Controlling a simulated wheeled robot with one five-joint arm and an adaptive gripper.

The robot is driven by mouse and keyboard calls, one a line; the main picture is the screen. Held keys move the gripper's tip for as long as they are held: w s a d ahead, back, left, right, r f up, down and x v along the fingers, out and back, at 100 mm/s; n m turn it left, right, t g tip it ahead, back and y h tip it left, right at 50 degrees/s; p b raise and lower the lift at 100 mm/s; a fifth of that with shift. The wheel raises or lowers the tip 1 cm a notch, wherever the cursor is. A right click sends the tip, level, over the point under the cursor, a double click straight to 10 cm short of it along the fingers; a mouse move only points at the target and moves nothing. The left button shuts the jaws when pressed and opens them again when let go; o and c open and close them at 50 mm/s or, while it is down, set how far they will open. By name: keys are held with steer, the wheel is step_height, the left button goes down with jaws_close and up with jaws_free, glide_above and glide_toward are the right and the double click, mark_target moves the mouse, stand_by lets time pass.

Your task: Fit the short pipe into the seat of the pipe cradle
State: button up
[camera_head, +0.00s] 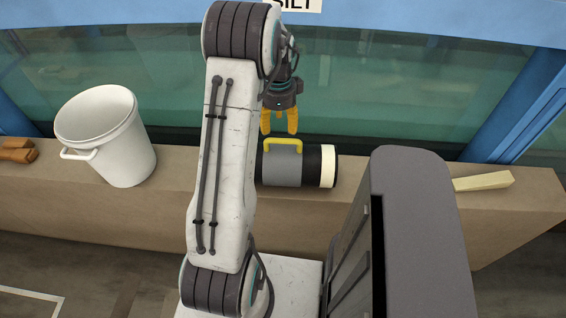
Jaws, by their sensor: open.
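A short dark cylinder lies on its side on the ledge, with a grey band, a cream right end and a yellow handle on top; it looks like the short pipe (310,167). My arm covers its left end. My gripper (279,122) is open and empty, its yellow fingers pointing down just above and slightly behind the yellow handle, apart from it as far as I can tell. I cannot make out the pipe cradle or its seat; part of the ledge is hidden behind my arm and body.
On the brown ledge (100,210) stand a white bucket (125,155) at left, a brown wooden thing (17,150) at far left and a cream block (483,182) at right. The glass flume wall (400,85) with blue frame rises behind.

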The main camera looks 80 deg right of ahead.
mark_target(283, 141)
steer(key=shift+s+d+f+m, duration=0.1)
steer(key=shift+s+f+m, duration=0.25)
steer(key=shift+s, duration=0.25)
steer(key=shift+s+f, duration=0.15)
steer(key=shift+f, duration=0.2)
steer(key=shift+w+a+f+p, duration=0.1)
steer(key=shift+f+p, duration=0.35)
steer(key=shift+f, duration=1.2)
steer(key=shift+w+a+f+p, duration=0.1)
steer(key=shift+f+p, duration=0.35)
steer(key=shift+f, duration=1.2)
steer(key=shift+c, duration=0.4)
jaws_close()
steer(key=shift+d+r, duration=0.1)
